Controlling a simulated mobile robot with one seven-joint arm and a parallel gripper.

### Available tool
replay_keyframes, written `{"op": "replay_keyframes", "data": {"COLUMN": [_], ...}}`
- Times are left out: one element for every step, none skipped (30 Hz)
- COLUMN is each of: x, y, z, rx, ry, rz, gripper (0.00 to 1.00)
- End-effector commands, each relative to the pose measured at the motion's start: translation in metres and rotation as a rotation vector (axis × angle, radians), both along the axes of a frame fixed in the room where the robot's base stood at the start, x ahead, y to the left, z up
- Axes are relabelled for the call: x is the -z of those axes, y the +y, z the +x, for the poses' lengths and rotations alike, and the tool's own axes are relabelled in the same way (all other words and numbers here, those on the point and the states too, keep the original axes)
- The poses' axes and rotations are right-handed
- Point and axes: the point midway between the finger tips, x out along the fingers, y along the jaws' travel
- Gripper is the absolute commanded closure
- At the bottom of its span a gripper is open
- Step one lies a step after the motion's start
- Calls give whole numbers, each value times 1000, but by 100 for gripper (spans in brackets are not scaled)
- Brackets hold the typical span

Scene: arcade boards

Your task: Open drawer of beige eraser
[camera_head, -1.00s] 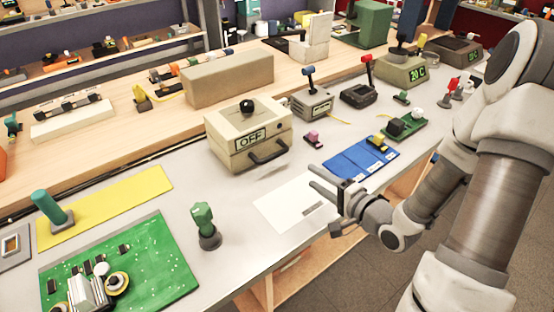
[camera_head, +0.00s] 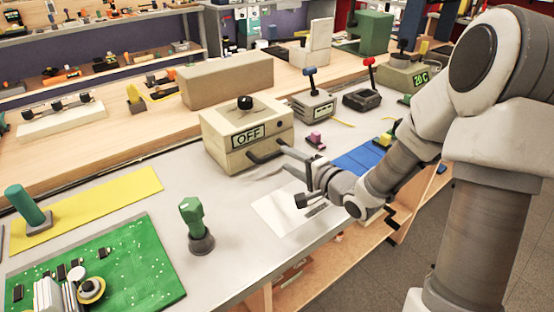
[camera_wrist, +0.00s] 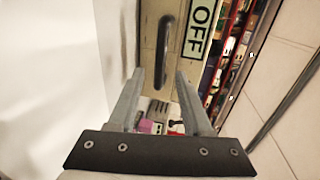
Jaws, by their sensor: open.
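The beige eraser (camera_head: 245,133) is a box on the grey counter, with a black knob on top and an "OFF" display on its front. Its drawer is the lower front part, with a dark bar handle (camera_head: 262,156); it looks closed. My gripper (camera_head: 284,155) is close in front of the drawer, its fingertips by the handle's right end. In the wrist view the handle (camera_wrist: 165,50) runs upright just ahead of my open, empty fingers (camera_wrist: 158,78). I cannot tell whether they touch it.
A white sheet (camera_head: 285,212) lies on the counter below my gripper, and a blue mat (camera_head: 362,158) to its right. A green knobbed stick (camera_head: 197,225) stands to the left. A pink block (camera_head: 315,140) and a grey lever box (camera_head: 313,105) are right of the eraser.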

Motion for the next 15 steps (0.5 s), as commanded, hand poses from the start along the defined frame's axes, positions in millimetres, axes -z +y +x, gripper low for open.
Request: {"op": "replay_keyframes", "data": {"x": [5,6,8,8,9,10,10,11,11,11,12,12,12,12,12], "y": [7,10,14,17,19,22,24,25,27,28,29,30,30,31,31], "z": [9,14,19,23,27,31,34,37,40,41,43,44,44,45,45], "rx": [-4,-3,-3,-3,-3,-3,-2,-2,-1,0,0,-1,-1,-1,-1], "ry": [-2,-2,-2,-3,-2,-2,-2,-1,-2,-2,-1,0,0,0,0], "rz": [0,0,1,1,1,-1,-1,0,0,0,0,-1,-1,-1,-1], "gripper": [50,50,50,50,50,50,50,50,50,50,50,50,50,50,50]}}
